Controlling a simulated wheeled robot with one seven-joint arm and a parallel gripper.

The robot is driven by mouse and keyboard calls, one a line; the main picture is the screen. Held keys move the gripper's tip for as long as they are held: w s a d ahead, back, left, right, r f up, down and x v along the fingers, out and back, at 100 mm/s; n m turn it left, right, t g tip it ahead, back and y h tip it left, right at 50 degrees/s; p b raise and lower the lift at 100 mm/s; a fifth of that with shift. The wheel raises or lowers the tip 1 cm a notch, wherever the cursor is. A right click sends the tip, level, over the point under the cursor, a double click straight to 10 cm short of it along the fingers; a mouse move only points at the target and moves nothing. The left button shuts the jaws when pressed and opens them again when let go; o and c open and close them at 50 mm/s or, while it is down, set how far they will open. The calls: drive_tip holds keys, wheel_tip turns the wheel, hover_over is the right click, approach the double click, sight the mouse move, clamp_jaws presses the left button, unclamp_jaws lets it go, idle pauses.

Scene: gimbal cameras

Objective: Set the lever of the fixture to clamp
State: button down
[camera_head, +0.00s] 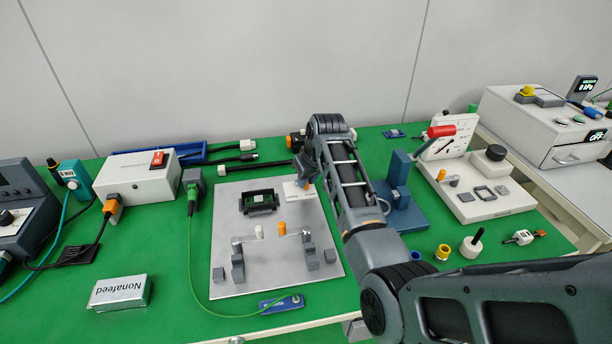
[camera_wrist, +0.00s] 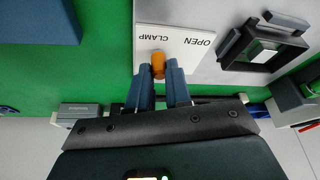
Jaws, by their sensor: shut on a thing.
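The fixture is a silver plate (camera_head: 270,270) on the green bench, with a black square nest (camera_head: 259,201) on it. A white label plate (camera_head: 294,192) sits at its back right. In the wrist view the label plate (camera_wrist: 203,57) reads OPEN and CLAMP, upside down. The lever's orange knob (camera_wrist: 158,64) stands at its edge, nearer the word CLAMP than OPEN. My gripper (camera_wrist: 161,73) is shut on the knob, one finger on each side. In the head view my arm partly hides the label plate. The lever's arm beneath the knob is hidden.
Two small clamps with a cream tip (camera_head: 259,231) and an orange tip (camera_head: 282,228) stand on the plate's front half. A blue stand (camera_head: 402,180) is close to the right of my arm. A green cable (camera_head: 191,245) runs along the left edge.

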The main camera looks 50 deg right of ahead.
drive_tip(key=c, duration=1.1)
unclamp_jaws()
drive_tip(key=shift+o, duration=0.2)
drive_tip(key=shift+r, duration=0.1)
drive_tip(key=v, duration=0.7)
drive_tip(key=shift+s+r, duration=0.2)
drive_tip(key=shift+r, duration=0.05)
